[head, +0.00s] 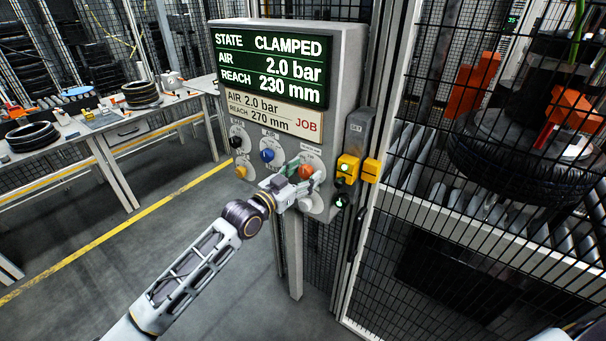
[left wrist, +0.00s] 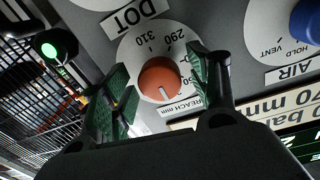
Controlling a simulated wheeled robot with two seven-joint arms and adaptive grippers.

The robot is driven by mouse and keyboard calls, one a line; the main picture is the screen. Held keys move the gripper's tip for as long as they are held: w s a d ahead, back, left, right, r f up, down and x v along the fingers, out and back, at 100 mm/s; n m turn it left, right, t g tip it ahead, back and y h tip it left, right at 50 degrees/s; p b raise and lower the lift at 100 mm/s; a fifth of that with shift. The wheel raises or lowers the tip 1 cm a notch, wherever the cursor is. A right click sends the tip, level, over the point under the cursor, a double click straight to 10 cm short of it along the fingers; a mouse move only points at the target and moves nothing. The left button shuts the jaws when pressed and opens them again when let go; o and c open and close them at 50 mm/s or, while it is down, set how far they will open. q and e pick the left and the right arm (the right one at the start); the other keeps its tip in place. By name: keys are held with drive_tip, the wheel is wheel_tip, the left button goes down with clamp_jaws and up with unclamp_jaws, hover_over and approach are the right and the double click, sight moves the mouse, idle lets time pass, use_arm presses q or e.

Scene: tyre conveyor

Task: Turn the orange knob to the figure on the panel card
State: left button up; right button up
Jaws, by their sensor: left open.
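The orange knob (head: 305,172) is on the grey control panel, on a white dial marked REACH; it also shows in the left wrist view (left wrist: 159,79). Figures 290 and 310 are readable on the dial; others are partly hidden. The knob's white mark points to the lower side in that view. My left gripper (left wrist: 163,88) is open, with one green-padded finger on each side of the knob and gaps between. The card (head: 272,113) reads AIR 2.0 bar, REACH 270 mm, JOB. The screen (head: 270,67) reads CLAMPED, 2.0 bar, 230 mm. My right gripper is not seen.
A blue knob (head: 267,155) on the AIR dial is left of the orange one. Black (head: 236,142) and yellow (head: 241,172) knobs sit further left. A box with yellow switches (head: 347,168) and mesh fence with a tyre (head: 515,170) stand right. A workbench (head: 120,128) is left.

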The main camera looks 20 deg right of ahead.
use_arm(q)
drive_tip(key=shift+c, duration=0.4)
drive_tip(key=c, duration=0.9)
drive_tip(key=shift+c, duration=0.2)
